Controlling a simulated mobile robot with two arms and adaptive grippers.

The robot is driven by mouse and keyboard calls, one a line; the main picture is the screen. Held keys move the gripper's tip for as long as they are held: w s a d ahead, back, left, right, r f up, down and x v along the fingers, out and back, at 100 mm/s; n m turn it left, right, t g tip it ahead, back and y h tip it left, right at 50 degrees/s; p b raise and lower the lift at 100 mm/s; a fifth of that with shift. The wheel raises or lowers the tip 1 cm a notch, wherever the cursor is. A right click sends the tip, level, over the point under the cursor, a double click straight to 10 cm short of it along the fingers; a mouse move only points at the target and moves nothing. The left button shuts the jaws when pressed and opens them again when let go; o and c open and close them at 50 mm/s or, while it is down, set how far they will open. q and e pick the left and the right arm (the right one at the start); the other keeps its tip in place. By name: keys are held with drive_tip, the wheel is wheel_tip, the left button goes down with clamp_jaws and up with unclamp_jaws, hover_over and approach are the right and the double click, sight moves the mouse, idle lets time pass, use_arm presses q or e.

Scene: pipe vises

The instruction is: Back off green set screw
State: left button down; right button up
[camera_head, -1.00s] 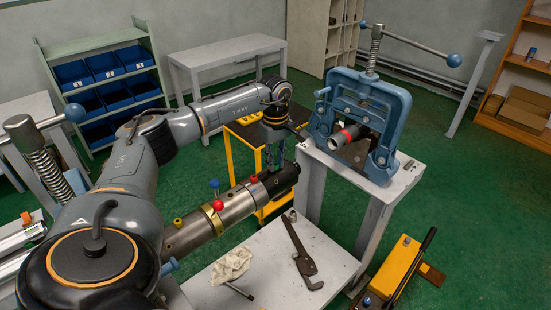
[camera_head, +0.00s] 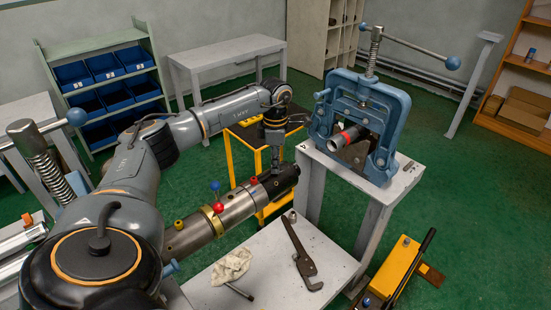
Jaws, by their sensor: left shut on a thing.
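A steel pipe assembly (camera_head: 237,207) lies in the foreground, with a black end piece (camera_head: 285,180) at its right. Colored knobs stand along it: yellow (camera_head: 178,224), blue (camera_head: 214,186), red (camera_head: 217,206) and a second red (camera_head: 253,181). My left gripper (camera_head: 276,168) points down at the black end piece, its fingers seen nearly edge-on. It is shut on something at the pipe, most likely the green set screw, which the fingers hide. My right gripper is out of view.
A blue pipe vise (camera_head: 362,110) holds a red-banded pipe (camera_head: 344,137) on a white stand. A wrench (camera_head: 298,250) and a rag (camera_head: 231,266) lie on the white table (camera_head: 325,240). A yellow-and-black cart (camera_head: 233,160) stands behind the pipe.

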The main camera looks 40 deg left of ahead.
use_arm(q)
drive_tip(key=n, duration=0.4)
drive_tip(key=shift+f+n, duration=0.1)
drive_tip(key=shift+n, duration=0.2)
drive_tip(key=n, duration=0.3)
drive_tip(key=shift+n+p, duration=0.3)
drive_tip(key=shift+p, duration=0.1)
drive_tip(key=n, duration=0.5)
drive_tip(key=shift+s+p, duration=0.1)
drive_tip(key=shift+p, duration=0.3)
drive_tip(key=shift+d+f+n, duration=0.1)
drive_tip(key=shift+f+n, duration=0.05)
drive_tip(key=shift+n, duration=1.65)
drive_tip(key=c, duration=1.5)
unclamp_jaws()
drive_tip(key=shift+o, duration=1.2)
